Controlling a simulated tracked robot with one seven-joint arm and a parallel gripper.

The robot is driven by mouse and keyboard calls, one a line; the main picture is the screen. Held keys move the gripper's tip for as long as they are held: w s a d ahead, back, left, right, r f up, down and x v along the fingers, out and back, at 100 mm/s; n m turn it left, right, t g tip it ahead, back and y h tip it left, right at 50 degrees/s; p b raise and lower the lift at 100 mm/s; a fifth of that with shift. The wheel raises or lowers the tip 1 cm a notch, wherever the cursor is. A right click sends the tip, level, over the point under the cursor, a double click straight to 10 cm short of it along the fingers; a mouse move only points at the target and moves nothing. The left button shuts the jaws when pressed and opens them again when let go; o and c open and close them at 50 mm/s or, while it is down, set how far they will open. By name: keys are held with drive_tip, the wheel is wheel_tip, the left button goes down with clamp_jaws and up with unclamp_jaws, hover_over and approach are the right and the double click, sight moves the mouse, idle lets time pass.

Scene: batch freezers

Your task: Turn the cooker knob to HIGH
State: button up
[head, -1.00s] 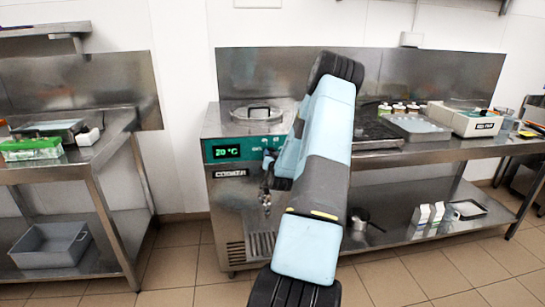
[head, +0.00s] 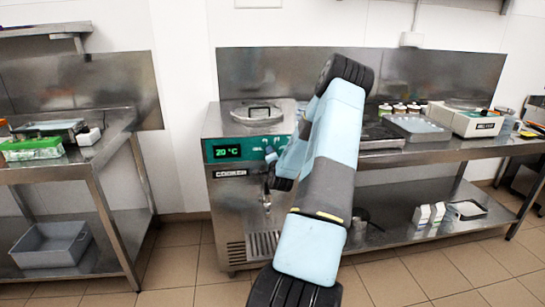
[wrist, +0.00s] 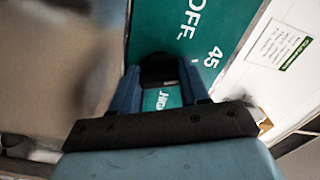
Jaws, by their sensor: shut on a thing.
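The cooker (head: 222,200) is a steel cabinet with a teal control panel (head: 222,142), a lit display reading 20 °C and a lidded top. My gripper (head: 270,154) is at the right part of that panel. In the wrist view my gripper (wrist: 160,90) has its two blue fingers shut on the round black knob (wrist: 158,66). The panel shows OFF and 45 beyond the knob. More white lettering shows between the fingers, partly covered and hard to read. The knob's pointer cannot be made out. In the head view my arm and gripper hide the knob.
A steel bench (head: 440,155) to the right holds a grey tray (head: 418,128) and a white machine (head: 466,119). Another bench (head: 75,158) stands on the left, with a grey bin (head: 50,245) on its lower shelf. Open tiled floor lies in front.

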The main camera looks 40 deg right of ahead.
drive_tip(key=m, duration=1.9)
drive_tip(key=shift+s+d+f+m, duration=0.1)
drive_tip(key=shift+s+f+m, duration=0.05)
drive_tip(key=shift+f+m, duration=0.15)
drive_tip(key=shift+m, duration=0.3)
drive_tip(key=o, duration=0.8)
drive_tip(key=shift+o, duration=1.3)
drive_tip(key=shift+r, duration=0.2)
drive_tip(key=v, duration=1.3)
drive_tip(key=shift+s+a, duration=0.2)
drive_tip(key=shift+a, duration=0.1)
